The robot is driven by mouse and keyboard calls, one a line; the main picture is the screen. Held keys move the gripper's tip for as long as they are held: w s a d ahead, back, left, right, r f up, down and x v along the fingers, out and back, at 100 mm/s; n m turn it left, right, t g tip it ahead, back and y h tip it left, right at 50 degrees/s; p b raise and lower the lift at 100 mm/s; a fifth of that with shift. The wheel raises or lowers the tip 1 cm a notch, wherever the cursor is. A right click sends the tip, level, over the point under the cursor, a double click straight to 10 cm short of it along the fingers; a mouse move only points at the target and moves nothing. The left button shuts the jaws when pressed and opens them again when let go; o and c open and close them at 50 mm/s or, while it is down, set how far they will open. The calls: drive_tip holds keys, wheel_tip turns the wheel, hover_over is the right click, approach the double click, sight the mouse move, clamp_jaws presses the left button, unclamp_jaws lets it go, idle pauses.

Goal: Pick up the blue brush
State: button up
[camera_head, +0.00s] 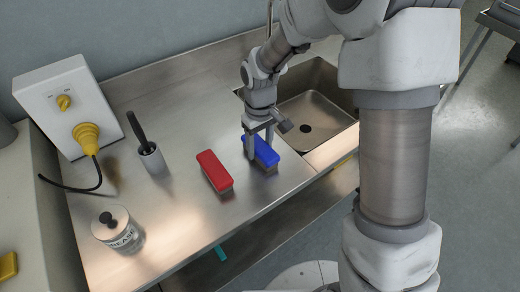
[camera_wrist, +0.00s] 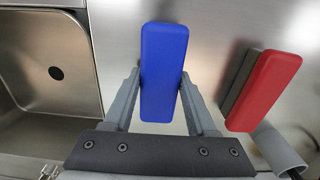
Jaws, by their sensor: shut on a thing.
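The blue brush (camera_head: 262,150) is a block with a blue top, on or just above the steel counter beside the sink. My gripper (camera_head: 259,150) is over it from above, with its fingers on either side. In the wrist view the blue brush (camera_wrist: 163,72) lies between the two fingers of my gripper (camera_wrist: 160,95), which are shut on it. I cannot tell whether the brush touches the counter.
A red brush (camera_head: 214,171) lies left of the blue one; it also shows in the wrist view (camera_wrist: 264,90). A sink (camera_head: 318,108) lies to the right. A holder with a dark handle (camera_head: 152,158), a labelled jar (camera_head: 117,232) and a switch box with a yellow plug (camera_head: 68,105) stand left.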

sight(260, 145)
clamp_jaws()
drive_tip(key=shift+r, duration=0.1)
drive_tip(key=shift+r, duration=0.6)
wheel_tip(260, 145, up, 3)
drive_tip(key=shift+r+p, duration=0.1)
drive_tip(key=shift+p, duration=0.25)
drive_tip(key=s+d+r, duration=0.5)
drive_tip(key=d+r, duration=0.1)
drive_tip(key=d, duration=0.4)
drive_tip(key=shift+s+d+r+p, duration=0.15)
drive_tip(key=shift+d+r+p, duration=0.1)
drive_tip(key=shift+p, duration=0.1)
